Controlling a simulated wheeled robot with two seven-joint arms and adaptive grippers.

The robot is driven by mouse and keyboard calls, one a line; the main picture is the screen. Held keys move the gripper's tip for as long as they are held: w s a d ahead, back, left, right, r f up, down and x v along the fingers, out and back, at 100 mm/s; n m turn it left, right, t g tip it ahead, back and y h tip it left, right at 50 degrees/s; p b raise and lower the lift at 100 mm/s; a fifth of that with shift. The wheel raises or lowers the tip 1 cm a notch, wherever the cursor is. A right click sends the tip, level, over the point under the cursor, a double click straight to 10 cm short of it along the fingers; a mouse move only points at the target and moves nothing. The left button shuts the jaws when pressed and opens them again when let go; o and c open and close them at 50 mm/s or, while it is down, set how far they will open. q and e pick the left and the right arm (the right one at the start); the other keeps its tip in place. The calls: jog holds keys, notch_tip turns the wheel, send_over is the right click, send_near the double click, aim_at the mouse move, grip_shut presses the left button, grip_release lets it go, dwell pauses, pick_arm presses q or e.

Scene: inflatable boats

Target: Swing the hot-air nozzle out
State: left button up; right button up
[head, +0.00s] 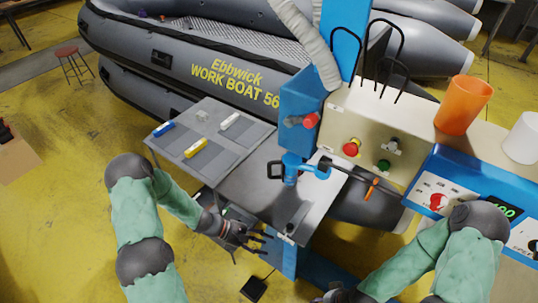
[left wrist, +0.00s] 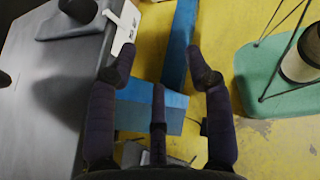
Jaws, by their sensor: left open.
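The hot-air nozzle seems to be the dark tube (head: 342,171) on the welding machine, running from a blue bracket (head: 291,168) above the grey metal plate toward the machine's cream front. An orange-handled lever (head: 371,189) hangs beside it. I cannot tell exactly where the nozzle tip ends. My left gripper (head: 257,238) is open and empty, low at the front left edge of the metal plate, apart from the nozzle. In the left wrist view its spread fingers (left wrist: 160,75) are above a blue pedestal. My right gripper (head: 340,296) is partly cut off at the bottom edge.
The cream housing has a red button (head: 351,148) and a green button (head: 383,166). An orange cup (head: 463,105) and a white cup (head: 523,138) stand on top. A grey side table (head: 225,150) holds small coloured blocks. A grey inflatable boat (head: 175,60) lies behind.

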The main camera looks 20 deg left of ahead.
pick_arm(q)
jog(key=w+a+r+n+t+h+p, duration=0.1)
jog(key=w+a+r+n+t+p, duration=0.15)
jog(key=w+r, duration=0.2)
jog(key=w+a+r+n+t+h+p, duration=0.1)
jog(key=w+a+r+t, duration=0.15)
jog(key=r, duration=0.35)
jog(key=n+t+p, duration=0.2)
jog(key=n+t, duration=0.1)
jog(key=t, duration=0.1)
send_near(269, 168)
jog(key=shift+m, duration=0.25)
jog(key=x, duration=0.3)
jog(key=f+x, duration=0.1)
jog(key=x, duration=0.3)
jog(key=w+x, duration=0.1)
jog(key=x, duration=0.2)
jog(key=shift+w+a+f+p, duration=0.15)
jog(key=shift+a+f+p, duration=0.1)
jog(key=shift+f+p, duration=0.1)
pick_arm(e)
notch_tip(269, 168, up, 8)
pick_arm(q)
grip_shut()
